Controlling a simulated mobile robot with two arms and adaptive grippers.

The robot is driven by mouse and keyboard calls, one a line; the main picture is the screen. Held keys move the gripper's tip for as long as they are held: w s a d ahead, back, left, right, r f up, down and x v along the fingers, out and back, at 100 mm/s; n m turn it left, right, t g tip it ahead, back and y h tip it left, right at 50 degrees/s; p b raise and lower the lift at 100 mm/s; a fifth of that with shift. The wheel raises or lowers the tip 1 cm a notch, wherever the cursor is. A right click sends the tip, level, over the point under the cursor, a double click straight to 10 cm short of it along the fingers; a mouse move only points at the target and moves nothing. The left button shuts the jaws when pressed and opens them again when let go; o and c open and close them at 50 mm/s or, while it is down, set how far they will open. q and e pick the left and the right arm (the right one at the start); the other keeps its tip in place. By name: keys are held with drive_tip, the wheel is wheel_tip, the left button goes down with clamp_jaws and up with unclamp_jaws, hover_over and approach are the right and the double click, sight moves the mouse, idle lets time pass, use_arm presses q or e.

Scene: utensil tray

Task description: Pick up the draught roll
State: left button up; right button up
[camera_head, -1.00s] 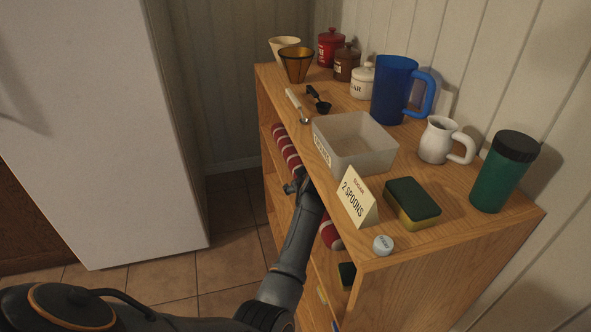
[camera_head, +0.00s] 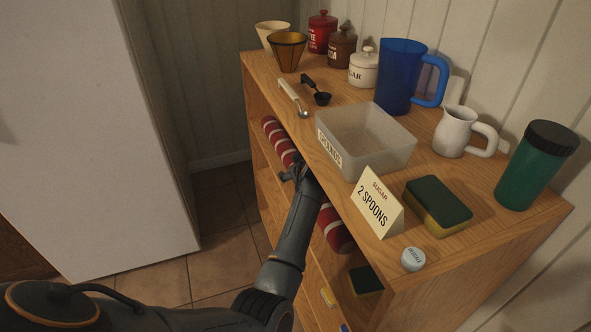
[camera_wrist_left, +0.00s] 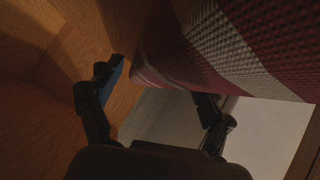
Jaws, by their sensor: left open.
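The draught roll (camera_head: 279,143) is a long red cloth roll with pale stripes. It lies lengthwise along the open shelf just under the cabinet's top, and my arm hides its middle in the head view. My left gripper (camera_head: 297,172) is at the middle of the roll, on its front side. In the left wrist view, the roll (camera_wrist_left: 235,45) fills the upper right, close to the camera. My left gripper (camera_wrist_left: 160,95) is open there, its fingers spread, with part of the roll above and between them. I cannot tell whether they touch it. My right gripper is not in view.
The wooden cabinet top (camera_head: 310,190) overhangs the roll. Near its front edge stand a clear bin (camera_head: 388,152), a "2 spoons" card (camera_head: 376,204) and a white round timer-like item (camera_head: 413,259). A sponge (camera_head: 366,280) lies on a lower shelf. The floor (camera_head: 222,262) in front is clear.

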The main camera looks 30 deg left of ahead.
use_arm(q)
drive_tip(key=c, duration=1.7)
drive_tip(key=shift+r, duration=0.1)
drive_tip(key=shift+r, duration=0.1)
